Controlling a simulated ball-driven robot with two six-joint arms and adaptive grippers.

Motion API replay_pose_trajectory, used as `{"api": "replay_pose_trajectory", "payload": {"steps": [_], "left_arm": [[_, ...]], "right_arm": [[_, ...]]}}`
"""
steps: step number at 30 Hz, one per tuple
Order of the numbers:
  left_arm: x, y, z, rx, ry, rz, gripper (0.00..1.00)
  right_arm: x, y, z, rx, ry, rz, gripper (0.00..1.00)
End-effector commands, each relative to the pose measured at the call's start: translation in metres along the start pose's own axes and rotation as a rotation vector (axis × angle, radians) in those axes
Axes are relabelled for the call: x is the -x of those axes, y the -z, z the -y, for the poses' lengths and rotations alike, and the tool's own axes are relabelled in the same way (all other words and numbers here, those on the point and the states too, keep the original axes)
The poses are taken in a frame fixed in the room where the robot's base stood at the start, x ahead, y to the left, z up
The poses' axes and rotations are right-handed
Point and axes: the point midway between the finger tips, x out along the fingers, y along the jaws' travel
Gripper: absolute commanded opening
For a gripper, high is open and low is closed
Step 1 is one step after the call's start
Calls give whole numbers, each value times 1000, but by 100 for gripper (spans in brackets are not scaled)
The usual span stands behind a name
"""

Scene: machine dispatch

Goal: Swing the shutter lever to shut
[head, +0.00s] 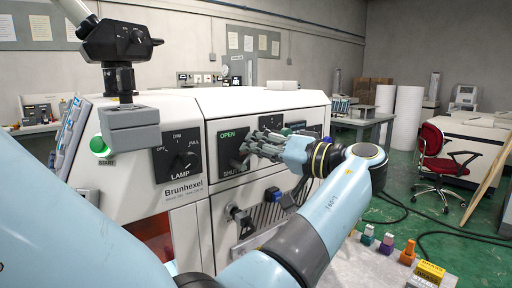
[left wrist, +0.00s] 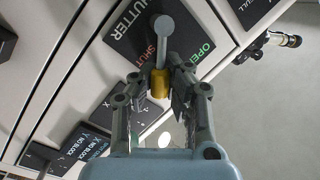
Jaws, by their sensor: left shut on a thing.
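The shutter panel (head: 228,136) is a dark plate on the white machine's front, with green OPEN above and red SHUT below. In the left wrist view, the grey shutter lever (left wrist: 164,45) runs from its round hub to a gold knob (left wrist: 159,84), between the SHUT and OPEN words. My left gripper (head: 257,146) is at the panel's right side in the head view and partly hides the lever. In the left wrist view its fingers (left wrist: 160,87) are closed around the gold knob. My right gripper is in neither view.
The lamp dial (head: 184,160) and the lit green START button (head: 99,146) are left of the panel. A handle (head: 240,219) is below the panel. A red chair (head: 440,165) is far right.

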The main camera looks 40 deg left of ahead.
Motion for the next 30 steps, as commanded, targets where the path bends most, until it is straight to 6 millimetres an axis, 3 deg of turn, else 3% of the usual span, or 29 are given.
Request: {"api": "replay_pose_trajectory", "payload": {"steps": [11, 30], "left_arm": [[2, -2, -11, -183, 32, -32, 0], [4, -8, -27, -533, 92, -89, 0]], "right_arm": [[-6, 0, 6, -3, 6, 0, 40], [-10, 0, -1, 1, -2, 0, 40]]}}
